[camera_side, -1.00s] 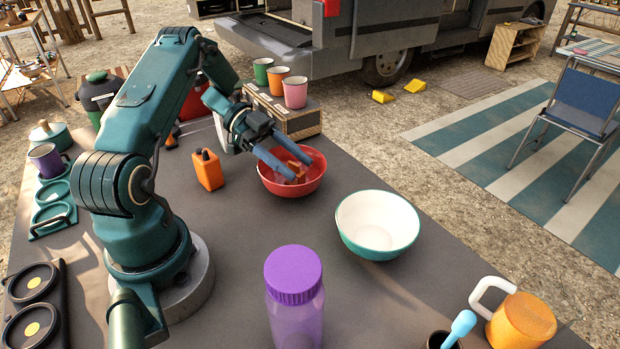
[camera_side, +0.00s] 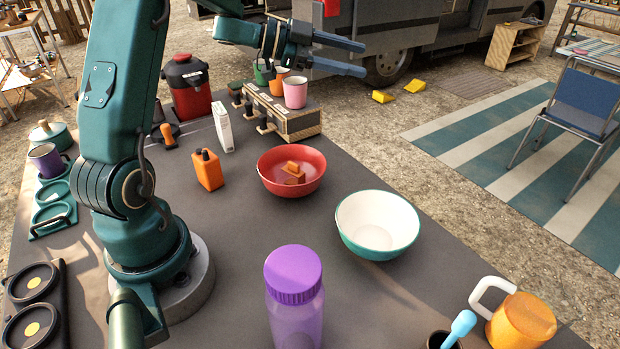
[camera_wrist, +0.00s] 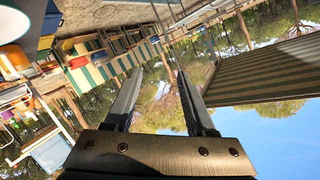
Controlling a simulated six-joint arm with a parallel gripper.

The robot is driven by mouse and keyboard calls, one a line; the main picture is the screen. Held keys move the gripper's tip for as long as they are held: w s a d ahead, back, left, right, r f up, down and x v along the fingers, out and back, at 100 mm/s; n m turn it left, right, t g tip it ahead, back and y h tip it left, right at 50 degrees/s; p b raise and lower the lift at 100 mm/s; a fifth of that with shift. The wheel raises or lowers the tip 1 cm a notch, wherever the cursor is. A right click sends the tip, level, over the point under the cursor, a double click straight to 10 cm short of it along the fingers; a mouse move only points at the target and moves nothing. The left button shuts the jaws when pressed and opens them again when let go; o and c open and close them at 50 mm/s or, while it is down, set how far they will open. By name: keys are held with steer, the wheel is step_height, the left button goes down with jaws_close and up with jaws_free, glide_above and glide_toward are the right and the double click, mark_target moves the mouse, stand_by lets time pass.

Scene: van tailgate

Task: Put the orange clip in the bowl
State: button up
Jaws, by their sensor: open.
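The orange clip (camera_side: 293,171) lies inside the red bowl (camera_side: 276,187), resting near its middle. A second bowl (camera_side: 377,225), white inside and teal outside, stands to the right and nearer the camera; it is empty. My gripper (camera_side: 364,58) is open and empty, raised high above the far edge of the table and well clear of both bowls. In the wrist view my gripper (camera_wrist: 152,78) shows its two fingers apart with nothing between them, facing trees and sky.
An orange bottle (camera_side: 208,171) and a white carton (camera_side: 223,127) stand left of the red bowl. A purple-lidded jar (camera_side: 293,295) and an orange mug (camera_side: 521,321) stand at the front. Bare table surrounds the bowls.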

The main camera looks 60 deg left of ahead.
step_height(320, 180, up, 8)
steer(key=s+n+t+y, duration=0.2)
steer(key=n+y, duration=0.6)
steer(key=y, duration=0.2)
steer(key=s+d+f+n+g+h, duration=0.1)
steer(key=s+d+f+g, duration=0.3)
steer(key=s, duration=0.7)
steer(key=s+d+f+n+g+h, duration=0.2)
steer(key=s+d+f+g, duration=0.3)
steer(key=s+d+f, duration=0.4)
steer(key=s, duration=0.3)
steer(key=shift+f+n+g, duration=0.3)
steer(key=shift+n, duration=0.1)
